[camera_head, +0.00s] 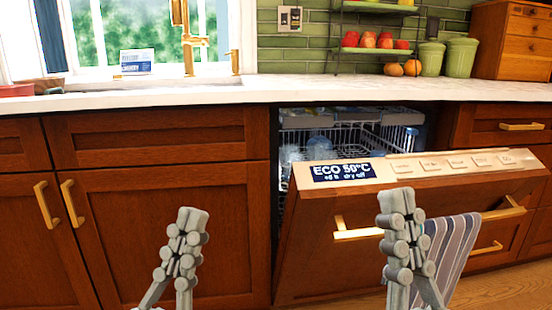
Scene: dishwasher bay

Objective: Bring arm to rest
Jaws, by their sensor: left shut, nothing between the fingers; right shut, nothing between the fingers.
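My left gripper (189,220) is shut and empty, pointing up in front of the wooden cabinet doors. My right gripper (397,200) is shut and empty, in front of the dishwasher door (310,240). In the picture it overlaps the gold door handle (352,234); I cannot tell whether it touches. The door is tilted partly open, and its display (343,171) reads ECO 50°C. Behind it are racks (345,135) with some dishes, partly hidden by the door.
A striped towel (447,250) hangs from the handle, right of my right gripper. The white counter (230,94) runs above, with a gold tap (187,40), a fruit rack (375,50), green canisters (460,57) and a wooden box (512,40). Cabinet handles (72,203) stick out at left.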

